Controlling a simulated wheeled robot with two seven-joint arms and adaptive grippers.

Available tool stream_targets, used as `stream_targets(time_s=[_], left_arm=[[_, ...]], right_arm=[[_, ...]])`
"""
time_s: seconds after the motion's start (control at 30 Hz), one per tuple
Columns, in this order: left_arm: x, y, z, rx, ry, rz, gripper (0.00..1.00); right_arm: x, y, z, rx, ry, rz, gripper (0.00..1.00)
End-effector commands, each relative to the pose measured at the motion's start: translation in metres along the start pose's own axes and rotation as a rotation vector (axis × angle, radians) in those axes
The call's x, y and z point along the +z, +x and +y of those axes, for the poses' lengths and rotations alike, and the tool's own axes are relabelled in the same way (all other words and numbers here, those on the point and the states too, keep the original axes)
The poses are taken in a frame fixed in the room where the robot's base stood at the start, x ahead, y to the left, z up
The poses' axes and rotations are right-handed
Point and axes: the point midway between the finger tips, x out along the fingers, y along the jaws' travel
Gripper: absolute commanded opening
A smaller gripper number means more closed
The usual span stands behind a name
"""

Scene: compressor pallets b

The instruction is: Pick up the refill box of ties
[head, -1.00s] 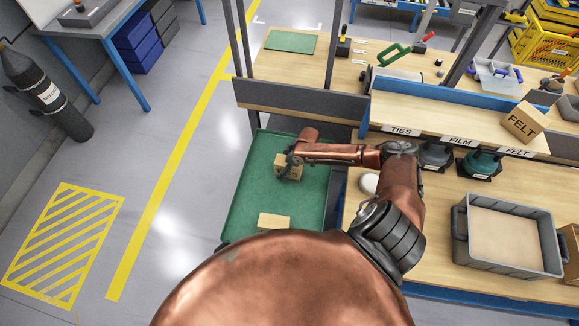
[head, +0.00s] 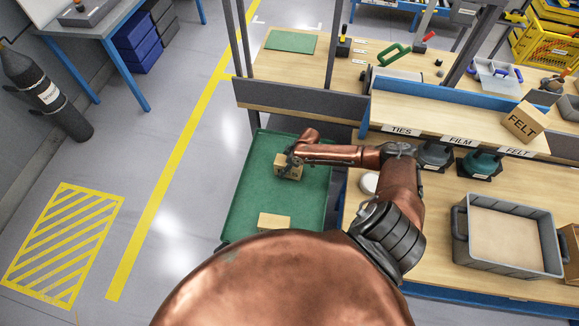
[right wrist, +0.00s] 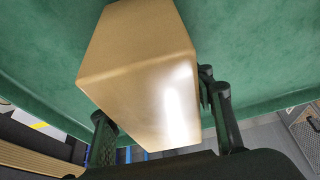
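A small tan cardboard box (head: 291,171) is at the far part of the green tray (head: 245,205). No label can be read on it, so I cannot tell from print that it is the ties refill. My right gripper (head: 287,160) is at this box. In the right wrist view, the box (right wrist: 140,50) fills the space between the dark fingers (right wrist: 160,125), one on each side. Whether both fingers press on it is not clear. A second tan box (head: 274,222) lies nearer on the tray, partly hidden by my body. My left gripper is out of view.
The workbench right of the tray has a shelf labelled TIES (head: 401,131), FILM and FELT, with a FELT box (head: 524,122) on top. A grey bin (head: 508,236) stands on the bench. The floor left of the tray is clear.

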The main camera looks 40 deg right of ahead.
Motion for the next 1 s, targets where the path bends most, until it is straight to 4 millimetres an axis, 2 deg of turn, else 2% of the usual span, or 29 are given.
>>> stream_targets(time_s=[0.07,0.57,0.83,1.0], left_arm=[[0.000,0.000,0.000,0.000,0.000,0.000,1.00],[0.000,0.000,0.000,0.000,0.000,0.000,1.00],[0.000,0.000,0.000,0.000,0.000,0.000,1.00],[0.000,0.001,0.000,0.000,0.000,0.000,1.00]], right_arm=[[0.000,0.000,0.000,0.000,0.000,0.000,0.42],[0.000,0.000,0.000,0.001,0.000,0.000,0.07],[-0.001,-0.002,0.001,0.002,-0.001,0.001,0.07],[-0.005,-0.011,0.002,0.002,-0.001,0.003,0.07]])
